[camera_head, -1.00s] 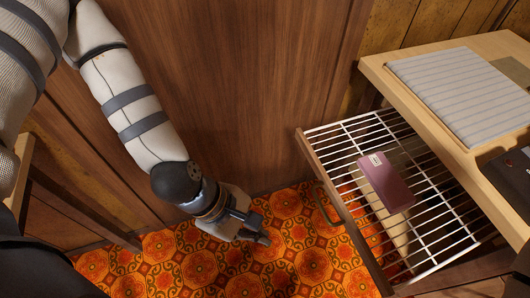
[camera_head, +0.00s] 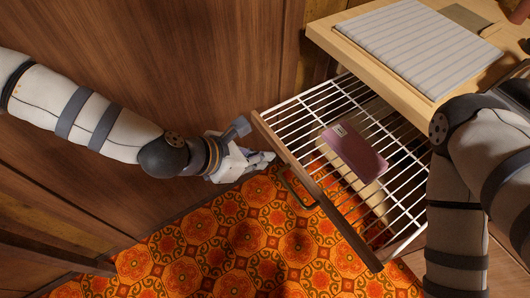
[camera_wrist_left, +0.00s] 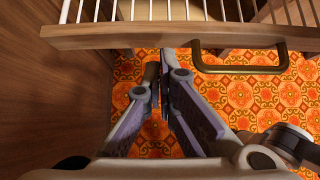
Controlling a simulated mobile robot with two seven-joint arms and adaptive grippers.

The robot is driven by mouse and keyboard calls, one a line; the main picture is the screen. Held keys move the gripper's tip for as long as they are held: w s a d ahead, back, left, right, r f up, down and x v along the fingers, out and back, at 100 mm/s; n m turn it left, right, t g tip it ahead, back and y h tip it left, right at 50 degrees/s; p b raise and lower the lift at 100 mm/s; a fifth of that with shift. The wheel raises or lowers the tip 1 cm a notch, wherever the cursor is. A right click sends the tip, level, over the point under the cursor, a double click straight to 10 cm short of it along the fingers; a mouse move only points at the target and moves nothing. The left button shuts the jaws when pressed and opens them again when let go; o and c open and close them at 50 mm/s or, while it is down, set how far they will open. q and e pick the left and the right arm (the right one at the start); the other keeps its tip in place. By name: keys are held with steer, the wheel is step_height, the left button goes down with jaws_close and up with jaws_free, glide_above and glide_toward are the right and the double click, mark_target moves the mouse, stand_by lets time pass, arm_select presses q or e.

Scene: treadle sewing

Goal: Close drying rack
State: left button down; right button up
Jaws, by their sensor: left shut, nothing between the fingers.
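The drying rack (camera_head: 300,128) is a white wire drawer with a wooden front, pulled out from under a wooden table. Its wooden front also shows across the top of the left wrist view (camera_wrist_left: 130,37), with a bar handle (camera_wrist_left: 240,69) on its face. My left gripper (camera_head: 270,158) is shut and empty, in front of the drawer front near its far-left end, beside the handle (camera_head: 297,188). In the left wrist view the fingertips (camera_wrist_left: 160,60) point at the drawer front, left of the handle. I cannot tell whether they touch it. My right arm comes in at the right; its gripper is out of view.
A mauve box (camera_head: 355,153) lies on the wires of the rack. A striped grey pad (camera_head: 415,42) lies on the wooden tabletop (camera_head: 345,50). A brown wooden panel (camera_head: 200,70) stands close to my left arm. Orange patterned floor (camera_head: 240,240) is free below.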

arm_select(q)
steer(key=shift+w+d, duration=0.45)
steer(key=shift+d, duration=0.1)
